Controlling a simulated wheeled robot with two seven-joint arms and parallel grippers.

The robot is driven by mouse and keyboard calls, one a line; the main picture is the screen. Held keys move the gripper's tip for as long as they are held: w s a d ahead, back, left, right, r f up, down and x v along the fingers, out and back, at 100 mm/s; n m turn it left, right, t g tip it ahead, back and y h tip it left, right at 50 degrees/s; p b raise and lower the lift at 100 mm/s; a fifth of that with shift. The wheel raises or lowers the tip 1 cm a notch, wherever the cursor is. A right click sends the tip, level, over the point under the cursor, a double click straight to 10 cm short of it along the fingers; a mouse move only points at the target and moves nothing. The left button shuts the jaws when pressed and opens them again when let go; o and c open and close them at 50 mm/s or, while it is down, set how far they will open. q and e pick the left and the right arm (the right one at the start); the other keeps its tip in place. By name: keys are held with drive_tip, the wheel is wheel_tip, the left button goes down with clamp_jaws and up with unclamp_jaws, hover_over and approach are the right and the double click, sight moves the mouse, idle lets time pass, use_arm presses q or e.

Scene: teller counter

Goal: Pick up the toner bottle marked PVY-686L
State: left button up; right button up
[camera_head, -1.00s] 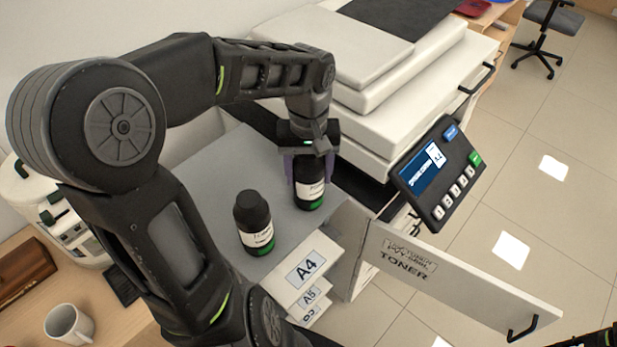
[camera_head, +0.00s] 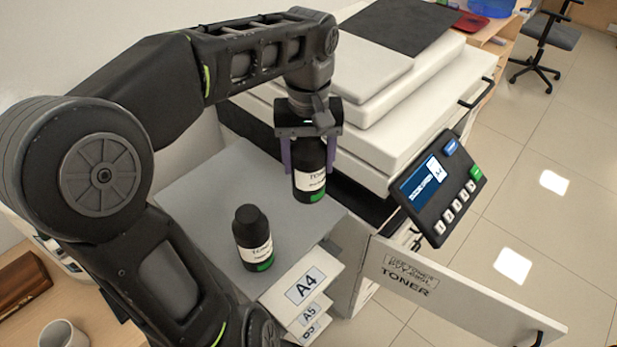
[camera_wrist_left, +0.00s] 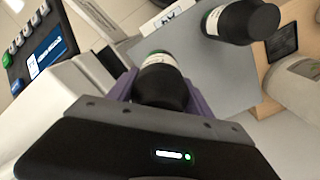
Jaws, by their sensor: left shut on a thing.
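A black toner bottle (camera_head: 311,174) with a white label and green base is between the purple fingers of my left gripper (camera_head: 307,158), which is shut on it. The bottle hangs upright, apparently above the grey cabinet top (camera_head: 190,207). It also shows between the fingers in the left wrist view (camera_wrist_left: 161,80). A second black toner bottle (camera_head: 252,238) with a white label and green base stands on the cabinet top. It also shows in the wrist view (camera_wrist_left: 240,22). Both labels are too small to read fully. My right gripper is not in view.
A white printer with a tilted control panel (camera_head: 438,187) stands right of the held bottle. An open door marked TONER (camera_head: 450,295) sticks out at the lower right. Paper trays marked A4 (camera_head: 303,287) are in front. A mug (camera_head: 62,335) stands on the wooden desk.

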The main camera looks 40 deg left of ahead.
use_arm(q)
wheel_tip(320, 180, up, 2)
drive_tip(key=shift+r, duration=0.15)
